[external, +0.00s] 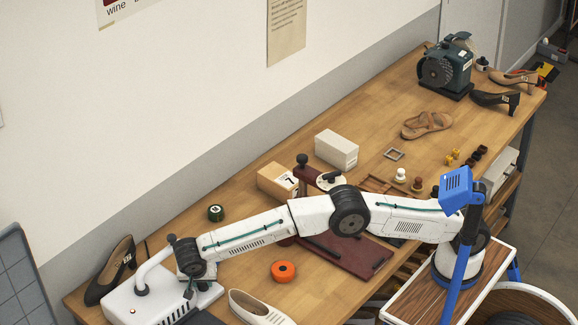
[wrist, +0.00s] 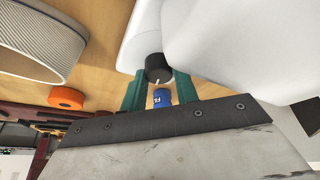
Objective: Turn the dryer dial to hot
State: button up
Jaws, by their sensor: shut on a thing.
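The dryer (external: 135,306) is a white appliance with a curved white pipe, at the lower left end of the bench in the external view. Its white body (wrist: 215,35) fills the upper right of the wrist view. The dryer dial (wrist: 157,66) is a small black knob with a pale pointer line. My gripper (wrist: 159,76) has green fingers, one on each side of the dial, and is shut on it. In the external view my arm reaches left along the bench to the dryer, and the dial cannot be made out there. I cannot read any hot mark.
A blue labelled item (wrist: 162,97) shows between my fingers. An orange roll (external: 283,271) and a pale shoe (external: 258,307) lie right of the dryer. A black heeled shoe (external: 108,275) stands behind it. A green spool (external: 216,213) sits near the wall.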

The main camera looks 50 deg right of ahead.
dwell(0.4)
jog(key=o, duration=1)
jog(key=shift+r, duration=0.1)
jog(key=v, duration=0.7)
jog(key=shift+s+a+r, duration=0.1)
jog(key=shift+a+r, duration=0.05)
jog(key=shift+r, duration=0.25)
